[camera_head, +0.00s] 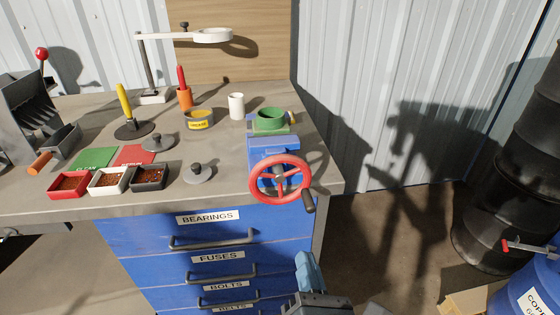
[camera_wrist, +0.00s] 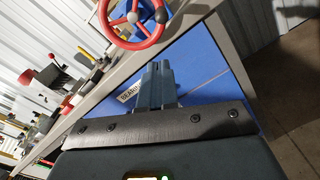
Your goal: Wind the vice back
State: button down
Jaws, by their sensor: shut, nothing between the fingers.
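The blue vice (camera_head: 272,146) stands at the right front corner of the grey bench. Its red handwheel (camera_head: 252,178) faces me, with a dark crank handle (camera_head: 309,203) at the wheel's lower right. A green round piece (camera_head: 270,118) sits at the vice's top; whether the jaws grip it I cannot tell. My gripper (camera_head: 304,258) is below the wheel, in front of the drawers, apart from the wheel. In the wrist view my gripper (camera_wrist: 155,68) has its blue fingers together and empty, and the red handwheel (camera_wrist: 128,38) shows beyond them.
Blue drawers (camera_head: 208,240) with protruding handles are under the bench. Red, white and dark trays (camera_head: 108,192) and a knobbed weight (camera_head: 199,174) lie left of the vice. A white cup (camera_head: 236,100) stands behind.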

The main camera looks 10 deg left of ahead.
jog(key=w, duration=0.1)
send_near(290, 201)
jog(key=shift+p+x, duration=0.35)
jog(key=shift+x, duration=1.8)
jog(key=shift+f, duration=0.1)
jog(key=shift+p, duration=0.3)
dwell(0.5)
